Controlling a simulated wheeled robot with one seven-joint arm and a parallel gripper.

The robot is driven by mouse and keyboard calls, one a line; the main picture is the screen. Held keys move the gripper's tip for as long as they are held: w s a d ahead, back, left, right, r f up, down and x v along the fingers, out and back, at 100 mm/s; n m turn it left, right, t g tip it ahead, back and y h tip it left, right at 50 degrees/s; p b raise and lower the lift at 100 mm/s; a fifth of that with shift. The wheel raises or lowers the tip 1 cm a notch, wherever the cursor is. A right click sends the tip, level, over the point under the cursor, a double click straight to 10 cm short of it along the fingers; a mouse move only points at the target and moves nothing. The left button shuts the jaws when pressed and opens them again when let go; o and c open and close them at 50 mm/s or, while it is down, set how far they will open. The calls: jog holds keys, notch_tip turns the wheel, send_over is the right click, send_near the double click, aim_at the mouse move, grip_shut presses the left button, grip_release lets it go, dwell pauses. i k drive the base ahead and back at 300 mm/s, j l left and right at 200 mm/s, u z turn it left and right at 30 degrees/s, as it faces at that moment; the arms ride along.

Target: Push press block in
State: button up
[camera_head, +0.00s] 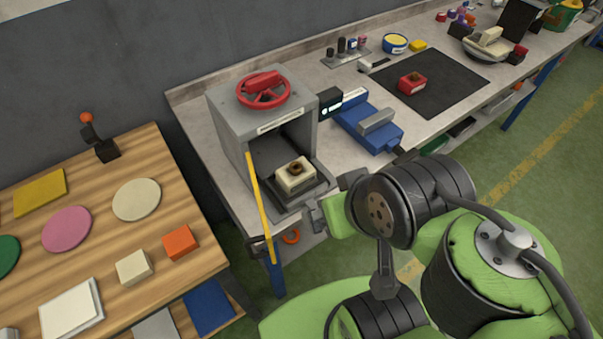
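The press is a grey open-fronted box (222,118) with a red handwheel (264,90) on top. A cream block (296,176) with a round brown hollow in its top sits on a dark tray (290,205) at the press's open front. The tray reaches out past the housing. My gripper (316,214) is just right of the tray's front corner, close to it. My arm partly hides it, and I cannot tell whether its fingers are open or touch the tray. No held object shows.
A yellow bar (260,210) slants down along the press's left front edge. A blue vise-like tool (368,126) stands right of the press. A wooden table (100,190) with flat shapes and blocks is at left.

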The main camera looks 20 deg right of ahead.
aim_at(307, 195)
jog(key=k+u, duration=0.15)
jog(key=u, duration=0.2)
jog(key=k+u, duration=0.15)
jog(key=u, duration=0.2)
jog(key=k+j+u, duration=0.1)
jog(key=u, duration=0.25)
